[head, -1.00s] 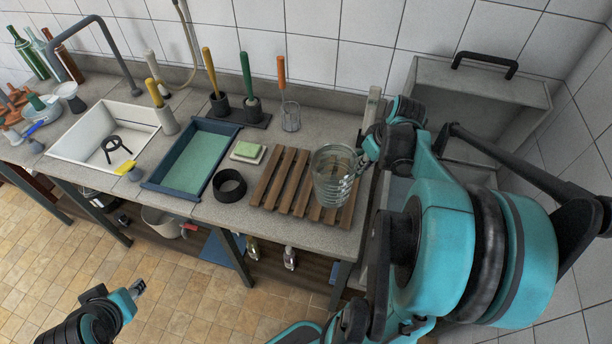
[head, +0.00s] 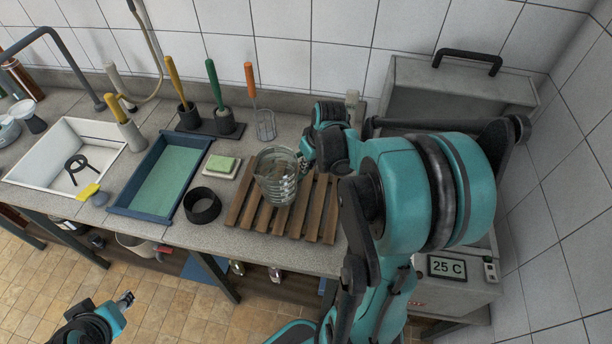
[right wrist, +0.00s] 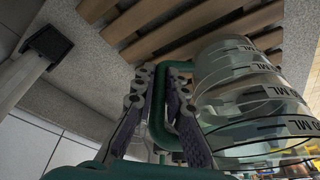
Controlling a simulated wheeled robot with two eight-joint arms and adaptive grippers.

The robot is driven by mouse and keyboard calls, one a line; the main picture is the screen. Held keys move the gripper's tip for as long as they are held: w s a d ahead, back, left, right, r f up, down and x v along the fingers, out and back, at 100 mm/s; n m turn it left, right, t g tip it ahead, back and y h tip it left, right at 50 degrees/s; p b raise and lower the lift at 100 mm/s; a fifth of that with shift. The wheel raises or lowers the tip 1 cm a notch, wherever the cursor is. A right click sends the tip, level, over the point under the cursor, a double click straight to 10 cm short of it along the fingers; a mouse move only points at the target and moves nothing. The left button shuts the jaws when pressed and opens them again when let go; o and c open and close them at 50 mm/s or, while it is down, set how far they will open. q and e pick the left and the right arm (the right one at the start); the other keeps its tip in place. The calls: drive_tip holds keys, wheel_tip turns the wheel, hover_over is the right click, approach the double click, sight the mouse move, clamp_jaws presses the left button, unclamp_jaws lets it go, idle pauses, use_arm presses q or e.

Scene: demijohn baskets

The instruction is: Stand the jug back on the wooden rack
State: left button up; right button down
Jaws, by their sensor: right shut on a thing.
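The jug (head: 277,180) is clear ribbed glass with dark volume marks. In the head view it looks upright over the back middle of the wooden rack (head: 268,216); I cannot tell whether its base touches the slats. My right gripper (head: 308,163) is at the jug's right side. In the right wrist view the jug (right wrist: 245,95) is on the right, and my right gripper (right wrist: 160,105) is shut on its green handle (right wrist: 158,100). The rack's slats (right wrist: 190,22) show beyond. My left gripper (head: 125,299) is low at the left, away from the counter; its jaws are too small to read.
A black ring (head: 202,206) and a green sponge on a dish (head: 222,166) lie left of the rack. Brushes in holders (head: 225,122) and a wire holder (head: 265,125) stand behind. A blue tray (head: 160,175) is farther left. A grey bath with a display (head: 447,266) stands right.

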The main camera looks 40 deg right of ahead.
drive_tip(key=shift+w+a+f, duration=0.15)
drive_tip(key=shift+a, duration=0.1)
drive_tip(key=shift+a+f, duration=0.1)
drive_tip(key=shift+f, duration=0.1)
wheel_tip(320, 180, down, 4)
drive_tip(key=shift+r+b, duration=0.15)
drive_tip(key=shift+b, duration=0.6)
drive_tip(key=shift+r, duration=0.1)
drive_tip(key=c, duration=1.6)
unclamp_jaws()
drive_tip(key=shift+f, duration=0.2)
drive_tip(key=shift+o, duration=0.2)
